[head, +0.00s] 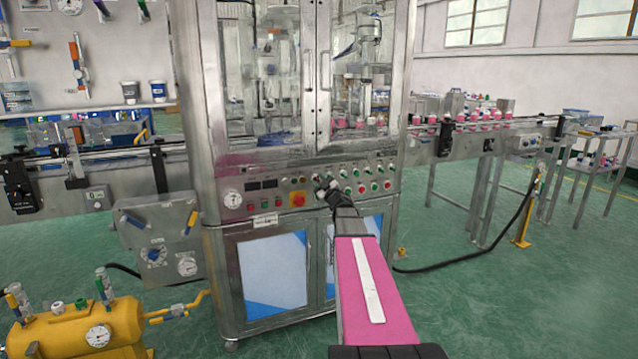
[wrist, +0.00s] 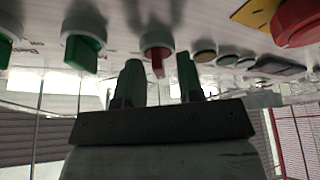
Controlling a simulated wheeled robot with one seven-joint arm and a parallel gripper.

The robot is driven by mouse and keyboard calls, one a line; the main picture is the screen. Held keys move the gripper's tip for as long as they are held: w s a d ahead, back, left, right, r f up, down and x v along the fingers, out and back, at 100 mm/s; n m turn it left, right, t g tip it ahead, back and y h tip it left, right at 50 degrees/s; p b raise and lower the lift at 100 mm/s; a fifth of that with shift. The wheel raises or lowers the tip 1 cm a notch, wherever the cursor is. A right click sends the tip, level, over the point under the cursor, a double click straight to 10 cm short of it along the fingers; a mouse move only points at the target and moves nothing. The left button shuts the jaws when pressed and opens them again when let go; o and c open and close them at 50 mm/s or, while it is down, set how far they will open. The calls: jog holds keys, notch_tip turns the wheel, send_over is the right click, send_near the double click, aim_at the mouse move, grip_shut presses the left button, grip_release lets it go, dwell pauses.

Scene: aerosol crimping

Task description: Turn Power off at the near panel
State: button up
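The near control panel (head: 270,189) is a steel strip with gauges, buttons and knobs below the cabinet's glass doors. My gripper (head: 327,188) is at this panel, right of the red stop button, and hides some controls behind it. In the wrist view, my gripper (wrist: 159,70) has its two fingers apart. A red knob with a pale ring (wrist: 157,52) lies ahead, between the fingertips; contact cannot be told. Green knobs (wrist: 83,48) sit to its left. I cannot read which control is Power.
The red stop button (wrist: 298,22) on a yellow plate (wrist: 253,12) is close by at the upper right of the wrist view. A yellow tank (head: 75,325) stands on the floor at the lower left. A conveyor (head: 480,128) runs right. The floor at right is mostly clear.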

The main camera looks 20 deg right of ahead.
jog(key=v, duration=1)
jog(key=shift+s+f, duration=0.15)
jog(key=shift+s, duration=0.2)
dwell(0.3)
jog(key=s+a+f+m+g+h, duration=0.35)
jog(key=a+f+m+g, duration=0.2)
jog(key=f, duration=0.35)
jog(key=s+a+f+m+g+h, duration=0.3)
jog(key=a+f+m+g+h, duration=0.25)
jog(key=f, duration=0.35)
jog(key=s+a+f+g+y, duration=0.1)
jog(key=s+a+f+g, duration=0.1)
jog(key=s+a, duration=0.3)
jog(key=s+a+f+n+g+y, duration=0.1)
jog(key=s+a+f+g, duration=0.2)
jog(key=s, duration=0.3)
jog(key=s+a+f+g+y, duration=0.1)
jog(key=s+a+f+g, duration=0.2)
jog(key=s+a+g, duration=0.2)
jog(key=shift+s+a+n+y, duration=0.35)
jog(key=shift+s+a, duration=0.2)
jog(key=shift+a, duration=0.35)
